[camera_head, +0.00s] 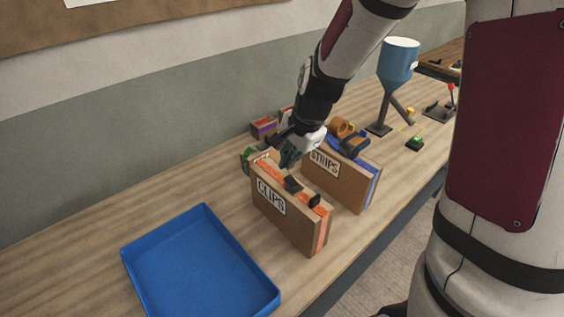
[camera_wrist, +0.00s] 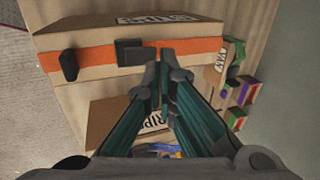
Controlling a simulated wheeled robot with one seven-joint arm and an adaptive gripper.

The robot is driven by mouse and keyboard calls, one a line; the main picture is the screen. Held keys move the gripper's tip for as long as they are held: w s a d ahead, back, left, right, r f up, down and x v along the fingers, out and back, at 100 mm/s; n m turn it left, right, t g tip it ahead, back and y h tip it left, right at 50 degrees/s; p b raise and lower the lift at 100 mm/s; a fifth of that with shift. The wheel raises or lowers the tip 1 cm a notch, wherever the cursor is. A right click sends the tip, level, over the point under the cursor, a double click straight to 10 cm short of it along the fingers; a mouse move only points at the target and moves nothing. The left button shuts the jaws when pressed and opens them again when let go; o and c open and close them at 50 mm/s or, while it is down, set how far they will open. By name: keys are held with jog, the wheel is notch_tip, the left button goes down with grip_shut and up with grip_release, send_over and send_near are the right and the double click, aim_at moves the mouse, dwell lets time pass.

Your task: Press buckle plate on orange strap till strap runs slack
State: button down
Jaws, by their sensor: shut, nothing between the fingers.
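The cardboard mould box labelled CLIPS (camera_head: 285,222) stands upright on the bench. An orange strap (camera_head: 325,230) runs over its top edge; in the wrist view the strap (camera_wrist: 205,48) lies flat along it. A dark buckle (camera_head: 293,184) sits on the strap, and it shows in the wrist view (camera_wrist: 131,52) too. A second dark piece (camera_wrist: 69,65) is farther along the strap, at the left. My gripper (camera_head: 285,160) is shut and empty. In the wrist view its fingertips (camera_wrist: 162,72) are just right of the buckle, over the strap; contact cannot be told.
A box labelled STRIPS (camera_head: 335,182) with a blue strap stands close behind. Small coloured boxes (camera_head: 263,127) are behind my gripper. A blue tray (camera_head: 205,212) lies at front left. A blue hopper (camera_head: 398,65) and a green button (camera_head: 415,142) are farther right.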

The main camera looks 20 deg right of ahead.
aim_at(286, 178)
jog(key=shift+x, duration=1.9)
jog(key=shift+w+a+f, duration=0.15)
jog(key=shift+w+f, duration=0.2)
jog(key=shift+f, duration=0.3)
jog(key=shift+r, duration=0.1)
jog(key=shift+s+r+p, duration=0.1)
jog(key=shift+r+p, duration=0.25)
jog(key=shift+r, duration=0.4)
